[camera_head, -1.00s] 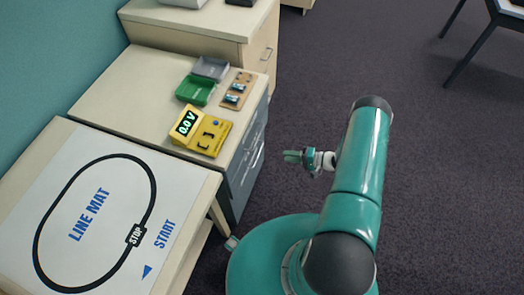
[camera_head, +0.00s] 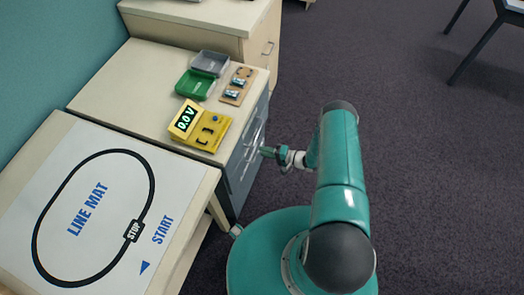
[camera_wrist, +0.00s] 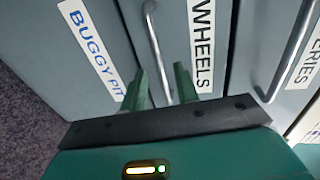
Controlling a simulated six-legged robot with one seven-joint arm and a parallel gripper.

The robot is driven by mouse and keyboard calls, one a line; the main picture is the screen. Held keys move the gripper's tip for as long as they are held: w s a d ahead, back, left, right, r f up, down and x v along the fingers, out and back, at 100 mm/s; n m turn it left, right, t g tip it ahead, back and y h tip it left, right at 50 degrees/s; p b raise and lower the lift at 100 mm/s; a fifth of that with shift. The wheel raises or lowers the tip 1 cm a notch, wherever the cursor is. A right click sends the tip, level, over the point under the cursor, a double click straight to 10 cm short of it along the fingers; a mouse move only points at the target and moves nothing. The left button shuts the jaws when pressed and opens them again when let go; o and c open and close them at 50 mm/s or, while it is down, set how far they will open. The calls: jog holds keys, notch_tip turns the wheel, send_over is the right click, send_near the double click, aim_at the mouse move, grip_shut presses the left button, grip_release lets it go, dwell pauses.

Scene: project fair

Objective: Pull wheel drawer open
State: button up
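The wheel drawer (camera_wrist: 218,20) is a grey-blue front labelled WHEELS, in the middle of the wrist view. Its silver bar handle (camera_wrist: 155,38) runs down the picture left of the label. My gripper (camera_wrist: 161,72) is open, with one green finger on each side of the handle's lower part in the picture. I cannot tell whether the fingers touch the handle or how far they reach around it. In the head view my gripper (camera_head: 268,152) is close to the cabinet's drawer side (camera_head: 243,160). The drawer looks shut.
A BUGGY PIT front (camera_wrist: 75,60) lies left of the wheel drawer, and another drawer (camera_wrist: 265,35) with a handle lies right. The cabinet top holds a yellow meter (camera_head: 200,126) and a green tray (camera_head: 195,85). A line-mat table (camera_head: 45,190) stands beside it. Open carpet lies right.

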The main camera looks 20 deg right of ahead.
jog(key=shift+x, duration=1)
grip_shut()
jog(key=f+v, duration=0.2)
jog(key=v, duration=0.9)
jog(key=d+f+v, duration=0.1)
jog(key=f+v, duration=0.2)
jog(key=v, duration=0.9)
jog(key=shift+s+d+r, duration=0.15)
jog(key=shift+s, duration=0.15)
grip_release()
